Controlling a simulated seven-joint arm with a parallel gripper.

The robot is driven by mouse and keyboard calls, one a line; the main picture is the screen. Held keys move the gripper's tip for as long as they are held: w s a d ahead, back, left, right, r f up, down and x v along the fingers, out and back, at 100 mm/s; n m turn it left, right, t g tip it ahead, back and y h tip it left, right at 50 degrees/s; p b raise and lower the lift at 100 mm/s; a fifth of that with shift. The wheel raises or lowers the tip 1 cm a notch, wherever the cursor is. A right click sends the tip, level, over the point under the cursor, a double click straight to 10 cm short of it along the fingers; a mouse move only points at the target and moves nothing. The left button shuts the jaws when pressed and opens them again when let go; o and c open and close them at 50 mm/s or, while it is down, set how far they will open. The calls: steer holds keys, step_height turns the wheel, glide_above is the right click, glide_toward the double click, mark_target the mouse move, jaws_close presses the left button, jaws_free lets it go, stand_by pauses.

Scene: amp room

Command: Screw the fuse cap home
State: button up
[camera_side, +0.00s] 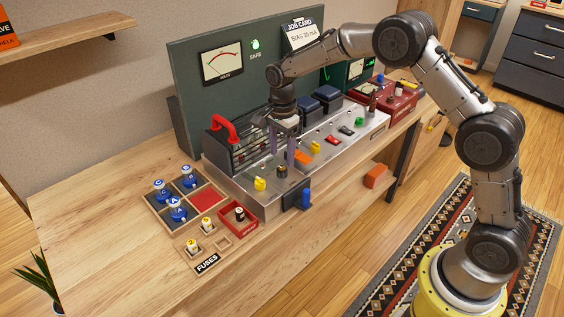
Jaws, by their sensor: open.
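My gripper (281,157) is open, pointing down over the front left part of the metal amp chassis (240,191). Its two fingers are apart, with no object visible between them. A small dark knob-like piece (282,171) sits on the chassis just below the fingers; I cannot tell whether it is the fuse cap. Fuses with yellow tops (192,246) stand in the wooden tray marked FUSES (207,263). The fuse holder's thread is too small to make out.
Blue-topped tubes (176,208) stand in the wooden tray at left. The green meter panel (190,70) stands behind. Yellow, orange and red pieces line the chassis. The front left bench is clear.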

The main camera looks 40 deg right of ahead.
step_height(320, 180, up, 9)
steer(key=shift+r, duration=0.15)
stand_by(0.4)
step_height(320, 180, up, 11)
steer(key=t, duration=0.2)
glide_above(282, 168)
steer(key=s, duration=0.4)
steer(key=s+r+n+t, duration=0.2)
steer(key=s+r+n, duration=0.35)
steer(key=s, duration=0.75)
steer(key=s+f+n, duration=0.4)
steer(key=s+n, duration=0.2)
steer(key=s, duration=0.2)
steer(key=s+f+n+t, duration=0.1)
steer(key=s+f+n, duration=0.3)
steer(key=s, duration=0.5)
steer(key=shift+d+f+n+t, duration=0.15)
steer(key=shift+d+n+t, duration=0.25)
steer(key=shift+n, duration=0.95)
steer(key=shift+s, duration=0.1)
